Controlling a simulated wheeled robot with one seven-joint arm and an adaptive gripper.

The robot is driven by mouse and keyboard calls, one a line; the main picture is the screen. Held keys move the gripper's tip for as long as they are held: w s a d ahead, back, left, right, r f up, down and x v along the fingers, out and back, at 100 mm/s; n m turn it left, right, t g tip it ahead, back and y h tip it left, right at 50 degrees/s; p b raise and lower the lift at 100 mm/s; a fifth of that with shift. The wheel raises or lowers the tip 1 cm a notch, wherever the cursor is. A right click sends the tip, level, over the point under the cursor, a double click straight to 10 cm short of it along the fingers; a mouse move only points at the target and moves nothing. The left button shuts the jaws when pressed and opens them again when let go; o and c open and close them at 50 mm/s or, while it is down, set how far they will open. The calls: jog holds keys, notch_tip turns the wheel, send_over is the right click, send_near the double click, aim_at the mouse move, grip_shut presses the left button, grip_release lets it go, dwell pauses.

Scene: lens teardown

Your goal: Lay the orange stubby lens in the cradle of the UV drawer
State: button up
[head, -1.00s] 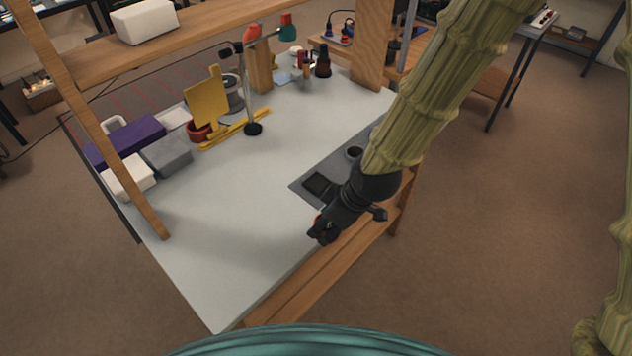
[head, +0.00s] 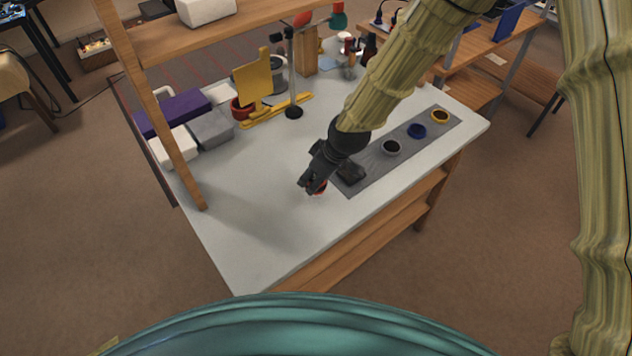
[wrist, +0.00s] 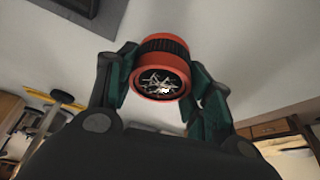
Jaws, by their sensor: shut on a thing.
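The orange stubby lens (wrist: 162,68) is a short red-orange cylinder with a dark ribbed band and a dark glass face holding pale streaks. My gripper (wrist: 163,88) is shut on it, one finger on each side, in the wrist view. In the head view, my gripper (head: 311,184) is over the white worktop, just left of the grey mat's near end. Only a sliver of the lens (head: 319,189) shows there beneath the dark fingers. I cannot make out the UV drawer or its cradle in either view.
A wooden post (head: 180,165) stands at the left, near grey (head: 210,129) and white bins (head: 172,147). The front-left worktop (head: 245,225) is clear.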

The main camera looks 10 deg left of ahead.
jog(key=shift+f+p, duration=0.6)
jog(key=shift+f, duration=1.1)
jog(key=shift+f, duration=0.2)
jog(key=o, duration=1.1)
